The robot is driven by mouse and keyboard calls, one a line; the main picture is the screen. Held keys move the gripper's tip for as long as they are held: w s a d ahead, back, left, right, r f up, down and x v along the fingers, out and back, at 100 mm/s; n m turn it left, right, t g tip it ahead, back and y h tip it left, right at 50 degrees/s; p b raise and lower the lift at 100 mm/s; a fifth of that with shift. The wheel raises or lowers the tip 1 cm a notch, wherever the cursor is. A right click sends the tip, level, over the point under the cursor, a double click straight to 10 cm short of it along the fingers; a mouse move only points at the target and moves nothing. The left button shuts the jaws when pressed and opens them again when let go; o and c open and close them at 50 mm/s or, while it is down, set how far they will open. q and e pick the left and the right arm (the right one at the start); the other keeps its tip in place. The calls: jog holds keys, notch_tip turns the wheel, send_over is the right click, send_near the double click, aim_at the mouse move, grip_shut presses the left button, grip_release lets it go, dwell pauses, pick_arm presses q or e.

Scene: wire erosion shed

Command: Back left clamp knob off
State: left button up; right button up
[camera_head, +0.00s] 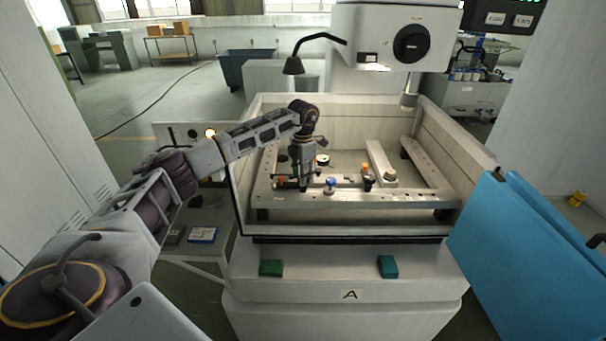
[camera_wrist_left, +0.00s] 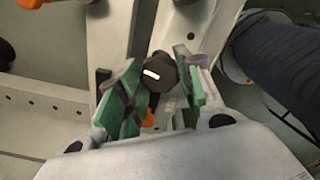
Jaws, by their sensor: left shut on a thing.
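My left gripper (camera_head: 303,184) reaches down into the machine's open tank, over the left part of the clamping frame (camera_head: 400,198). In the left wrist view its green-padded fingers (camera_wrist_left: 158,88) are shut on a black knob (camera_wrist_left: 159,72) with a white mark on top. An orange part (camera_wrist_left: 148,119) shows just below the knob. In the head view the gripper hides the held knob. Other clamp pieces on the frame are a blue-topped one (camera_head: 330,184), an orange-topped one (camera_head: 366,170) and an orange one (camera_head: 281,181). My right gripper is not in view.
The tank wall (camera_head: 240,185) rises left of the gripper. A black lamp (camera_head: 294,66) and the machine head (camera_head: 400,40) hang above. A green block (camera_head: 271,267) and a teal block (camera_head: 388,266) lie on the front ledge. A blue panel (camera_head: 525,250) stands at right.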

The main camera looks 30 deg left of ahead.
pick_arm(q)
jog(key=n, duration=0.4)
jog(key=shift+r+n+p, duration=0.1)
jog(key=shift+n+p, duration=0.2)
jog(key=shift+n, duration=1.9)
jog(key=o, duration=1)
jog(key=shift+o, duration=0.2)
notch_tip(320, 180, up, 12)
